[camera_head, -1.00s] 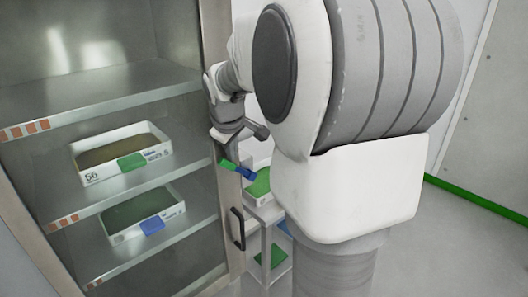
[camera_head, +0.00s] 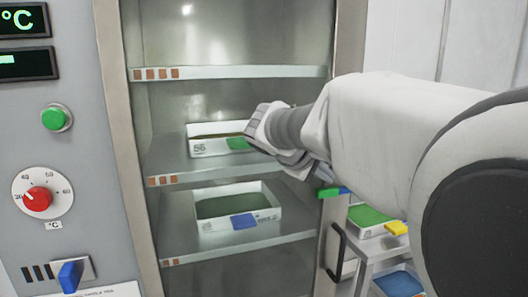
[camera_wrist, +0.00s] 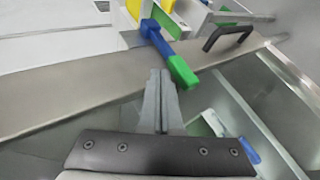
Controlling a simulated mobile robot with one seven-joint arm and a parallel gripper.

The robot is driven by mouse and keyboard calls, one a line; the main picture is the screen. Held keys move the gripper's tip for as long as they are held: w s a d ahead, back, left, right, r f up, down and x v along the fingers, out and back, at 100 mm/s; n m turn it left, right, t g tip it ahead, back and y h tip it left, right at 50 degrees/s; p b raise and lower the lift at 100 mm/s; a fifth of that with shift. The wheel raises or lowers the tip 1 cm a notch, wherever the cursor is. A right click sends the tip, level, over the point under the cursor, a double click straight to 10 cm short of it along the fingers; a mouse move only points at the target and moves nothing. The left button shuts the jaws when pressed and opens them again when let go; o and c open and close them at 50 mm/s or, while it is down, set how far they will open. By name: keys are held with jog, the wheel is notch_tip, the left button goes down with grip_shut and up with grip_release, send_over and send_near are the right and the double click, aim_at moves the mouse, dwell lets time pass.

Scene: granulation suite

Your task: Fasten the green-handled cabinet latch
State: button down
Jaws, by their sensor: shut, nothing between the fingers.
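The latch shows in the wrist view as a green handle (camera_wrist: 182,72) on the end of a blue bar (camera_wrist: 155,37), lying across the metal cabinet frame. My gripper (camera_wrist: 160,76) is shut and empty. Its fingertips are beside the green handle in the wrist view; I cannot tell whether they touch it.
A black pull handle (camera_head: 337,250) is on the right frame post below the latch; it also shows in the wrist view (camera_wrist: 228,35). Trays (camera_head: 213,222) sit on the cabinet shelves. A cart with trays (camera_head: 372,226) stands close at right. A control panel (camera_head: 85,150) is at left.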

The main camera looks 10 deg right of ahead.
aim_at(325, 190)
jog(key=shift+a+f+h+b, duration=0.3)
jog(key=shift+f+h+b, duration=0.1)
jog(key=shift+f+b, duration=0.4)
jog(key=shift+a+f+b, duration=0.15)
jog(key=shift+f+b, duration=0.25)
jog(key=shift+b, duration=0.45)
jog(key=shift+s+f, duration=0.1)
jog(key=shift+f, duration=0.2)
jog(key=s+a+r+p, duration=0.4)
jog(key=a+r, duration=0.4)
jog(key=r, duration=0.2)
jog(key=shift+s+p, duration=0.2)
jog(key=shift+p, duration=0.45)
